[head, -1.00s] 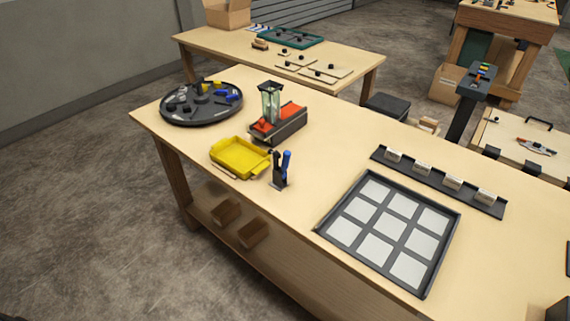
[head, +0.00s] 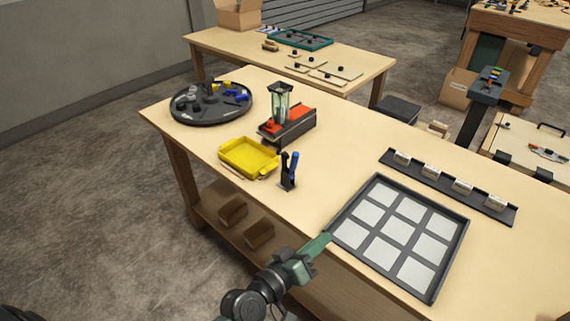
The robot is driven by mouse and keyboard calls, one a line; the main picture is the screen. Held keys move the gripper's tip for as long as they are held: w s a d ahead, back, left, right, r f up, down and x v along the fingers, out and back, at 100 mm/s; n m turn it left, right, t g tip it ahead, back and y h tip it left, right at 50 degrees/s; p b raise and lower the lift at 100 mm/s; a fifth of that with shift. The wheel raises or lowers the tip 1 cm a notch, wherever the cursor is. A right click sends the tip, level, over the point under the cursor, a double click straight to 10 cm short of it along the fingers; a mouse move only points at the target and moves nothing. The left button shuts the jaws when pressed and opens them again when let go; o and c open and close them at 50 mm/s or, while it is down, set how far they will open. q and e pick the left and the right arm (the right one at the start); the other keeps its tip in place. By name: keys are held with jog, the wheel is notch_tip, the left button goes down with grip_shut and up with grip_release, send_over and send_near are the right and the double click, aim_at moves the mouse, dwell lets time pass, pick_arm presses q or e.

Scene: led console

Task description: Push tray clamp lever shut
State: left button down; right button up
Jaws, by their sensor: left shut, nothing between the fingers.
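The clamp (head: 285,184) is a small dark fixture standing on the workbench, just right of the yellow tray. Its blue-handled lever (head: 293,165) stands upright. The yellow tray (head: 225,158) lies near the bench's front edge. My left gripper (head: 324,242) is green and shut, with nothing in it. In the picture it is below and right of the clamp, at the front edge of the bench and near the left corner of the gridded tray. It is apart from the lever. My right gripper is not in view.
A dark tray with white squares (head: 352,199) lies on the right of the bench. A black rail with several white blocks (head: 450,187) is behind it. A black turntable (head: 211,118) and a red-and-grey device with a glass hopper (head: 296,133) stand behind the yellow tray.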

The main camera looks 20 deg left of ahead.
pick_arm(q)
jog(key=w+a+r+n+t+y, duration=0.4)
jog(key=w+r+n, duration=0.1)
jog(key=n, duration=0.2)
jog(key=n+y, duration=0.8)
send_near(294, 165)
jog(key=s+a+r, duration=0.1)
jog(key=a+r, duration=0.1)
jog(key=f+x, duration=0.1)
jog(key=x, duration=0.8)
jog(key=shift+w+g+p, duration=0.3)
jog(key=shift+p, duration=0.05)
jog(key=shift+a+r, duration=0.1)
